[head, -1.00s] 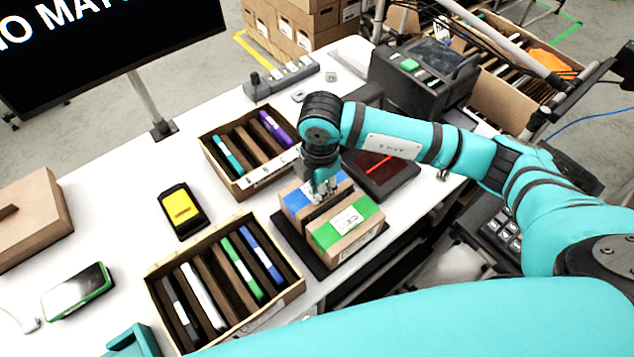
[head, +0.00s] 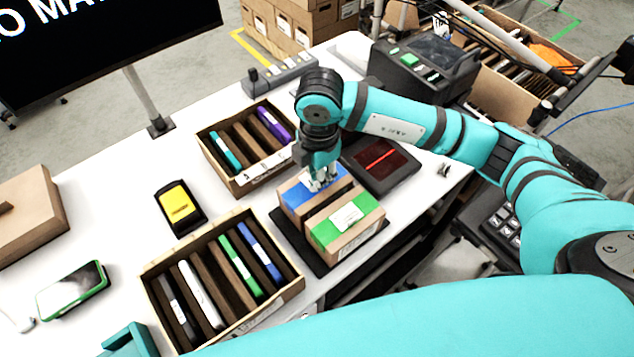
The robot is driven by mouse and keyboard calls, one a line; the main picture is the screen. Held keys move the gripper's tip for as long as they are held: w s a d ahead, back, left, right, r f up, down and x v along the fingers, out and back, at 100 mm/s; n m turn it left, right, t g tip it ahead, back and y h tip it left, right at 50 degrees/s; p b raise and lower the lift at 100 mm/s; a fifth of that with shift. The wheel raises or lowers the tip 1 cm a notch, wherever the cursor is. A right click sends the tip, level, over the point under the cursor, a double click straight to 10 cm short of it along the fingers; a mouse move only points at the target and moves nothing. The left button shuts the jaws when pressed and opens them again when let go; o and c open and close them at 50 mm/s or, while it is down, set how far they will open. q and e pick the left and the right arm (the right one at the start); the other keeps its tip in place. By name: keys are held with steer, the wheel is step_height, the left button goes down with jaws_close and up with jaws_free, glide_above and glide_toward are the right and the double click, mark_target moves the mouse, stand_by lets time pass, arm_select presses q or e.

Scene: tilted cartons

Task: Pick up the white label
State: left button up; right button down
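A white label (head: 347,217) lies flat on top of a brown carton with green tape (head: 326,234). A second carton with blue tape (head: 294,197) stands right behind it, on the same dark tray (head: 297,249). My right gripper (head: 320,184) points down over the blue-taped carton, with its fingertips close to the top. Something pale shows at the fingertips, but I cannot tell whether it is a label or part of the fingers. Whether the fingers are open or shut is too small to tell. My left gripper is not in view.
Two open cartons with upright folders stand at the left, one near (head: 279,302) and one farther (head: 241,183). A yellow-and-black device (head: 180,207) and a green-edged phone (head: 72,290) lie on the white table. A red-lit scanner pad (head: 384,160) is right of the gripper.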

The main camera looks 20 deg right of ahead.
steer(key=s+a+r+b, duration=0.2)
steer(key=s+a+b, duration=0.1)
steer(key=s, duration=1.2)
step_height(320, 180, up, 6)
steer(key=p, duration=0.4)
steer(key=shift+s+r+p, duration=0.15)
steer(key=shift+s+p, duration=0.2)
steer(key=shift+s, duration=0.05)
